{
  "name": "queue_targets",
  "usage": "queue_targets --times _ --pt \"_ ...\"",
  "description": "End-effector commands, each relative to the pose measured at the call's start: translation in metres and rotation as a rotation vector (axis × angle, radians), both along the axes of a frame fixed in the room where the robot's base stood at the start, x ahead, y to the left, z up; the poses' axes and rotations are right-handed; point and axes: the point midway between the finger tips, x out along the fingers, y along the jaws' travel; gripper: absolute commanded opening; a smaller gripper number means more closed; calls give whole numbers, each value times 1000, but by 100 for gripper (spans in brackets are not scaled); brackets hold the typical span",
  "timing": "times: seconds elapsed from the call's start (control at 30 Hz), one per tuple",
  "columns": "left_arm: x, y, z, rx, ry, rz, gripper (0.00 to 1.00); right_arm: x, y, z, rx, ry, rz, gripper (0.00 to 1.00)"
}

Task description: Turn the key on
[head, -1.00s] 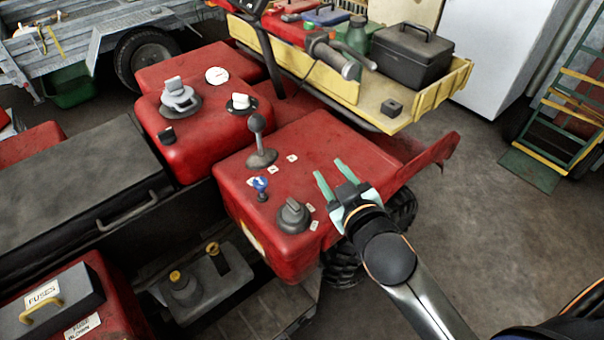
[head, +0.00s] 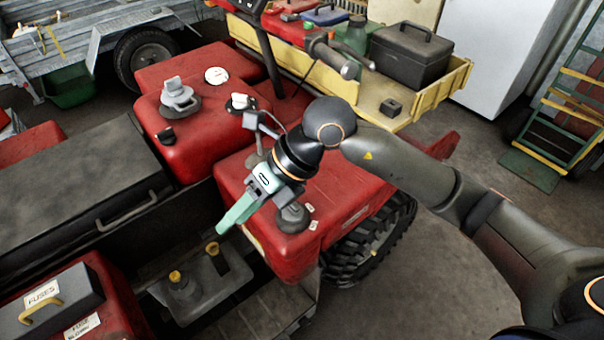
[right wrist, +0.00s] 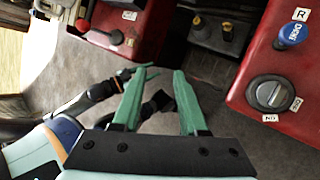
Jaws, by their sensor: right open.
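The blue key-like piece (right wrist: 292,33) stands on the red panel at the upper right of the right wrist view, beside a label reading R. In the head view my right gripper and wrist hide it. A grey-black rotary knob (right wrist: 270,93) sits near it and also shows in the head view (head: 292,216). My right gripper (head: 222,228) is open and empty, pointing down left over the panel's edge; its spread fingers show in the right wrist view (right wrist: 163,78). Part of my left arm with a green gripper (right wrist: 138,73) shows there; its opening is unclear.
The red body (head: 330,195) has a fender over a knobby tyre (head: 370,240). A grey box with yellow caps (head: 205,280) lies below the panel. A black fuse box (head: 48,305) is at the lower left. Open floor (head: 480,250) lies to the right.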

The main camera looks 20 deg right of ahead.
Motion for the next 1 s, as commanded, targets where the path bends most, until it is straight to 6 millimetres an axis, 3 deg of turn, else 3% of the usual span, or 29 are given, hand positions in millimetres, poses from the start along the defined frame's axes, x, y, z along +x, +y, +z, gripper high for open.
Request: queue_targets --times 0.1,0.2,0.33,0.57,1.0 --pt "0 0 0 0 0 0 50 29 -56 -13 -289 -50 -91 42" --pt "0 0 0 0 0 0 50 43 -93 -14 -455 -69 -164 42" --pt "0 0 0 0 0 0 50 52 -120 -12 -569 -79 -223 42" --pt "0 0 -10 0 0 0 50 55 -125 -26 -597 -78 -237 42" --pt "0 0 -45 1 0 1 50 67 -120 -78 -592 -77 -234 42"
